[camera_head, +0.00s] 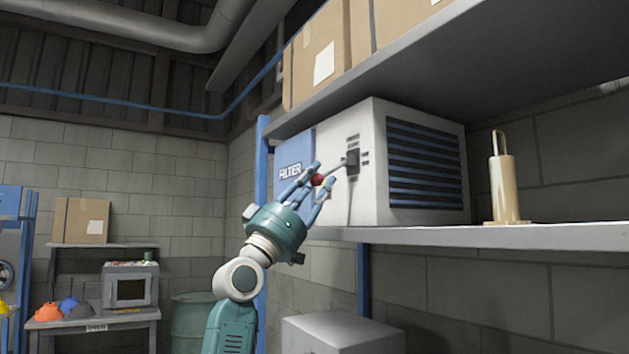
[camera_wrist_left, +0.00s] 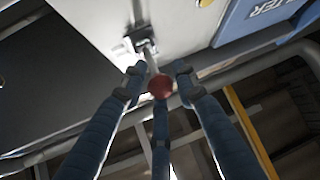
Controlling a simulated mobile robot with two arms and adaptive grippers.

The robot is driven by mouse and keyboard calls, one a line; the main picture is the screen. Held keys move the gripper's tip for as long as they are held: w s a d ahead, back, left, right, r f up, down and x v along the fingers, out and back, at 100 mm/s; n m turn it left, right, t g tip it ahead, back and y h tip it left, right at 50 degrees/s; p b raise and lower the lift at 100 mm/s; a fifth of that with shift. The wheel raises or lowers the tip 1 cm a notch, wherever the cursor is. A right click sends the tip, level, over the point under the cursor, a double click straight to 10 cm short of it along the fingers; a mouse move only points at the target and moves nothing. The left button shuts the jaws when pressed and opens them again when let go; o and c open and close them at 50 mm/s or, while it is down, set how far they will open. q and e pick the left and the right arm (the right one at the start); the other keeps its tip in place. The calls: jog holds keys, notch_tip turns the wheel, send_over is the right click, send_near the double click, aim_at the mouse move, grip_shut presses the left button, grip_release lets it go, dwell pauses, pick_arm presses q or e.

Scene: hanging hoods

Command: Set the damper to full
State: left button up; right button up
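The damper lever with its red knob (camera_head: 318,180) sticks out from a dark slotted plate (camera_head: 353,161) on the front of the white filter unit (camera_head: 375,195). Small marks, too small to read, stand beside the slot. My left gripper (camera_head: 316,183) is in front of the unit with its blue fingers spread around the red knob. In the left wrist view the knob (camera_wrist_left: 160,87) sits between the fingertips, with gaps visible on both sides. The lever runs from the knob to its plate (camera_wrist_left: 140,40). My right gripper is in neither view.
The unit stands on a grey shelf (camera_head: 560,236) beside a beige cylinder with a handle (camera_head: 502,185). Cardboard boxes (camera_head: 320,55) sit on the shelf above. A blue post (camera_head: 262,170) rises left of the unit. A white box (camera_head: 340,335) is below the shelf.

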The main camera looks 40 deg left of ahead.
pick_arm(q)
jog(key=shift+o, duration=0.5)
jog(key=shift+w+f, duration=0.1)
jog(key=shift+w, duration=0.15)
jog(key=shift+s+f, duration=0.1)
jog(key=shift+s, duration=0.25)
jog(key=d+v, duration=0.1)
jog(key=v, duration=1)
jog(key=shift+a+f, duration=0.3)
jog(key=shift+a, duration=0.2)
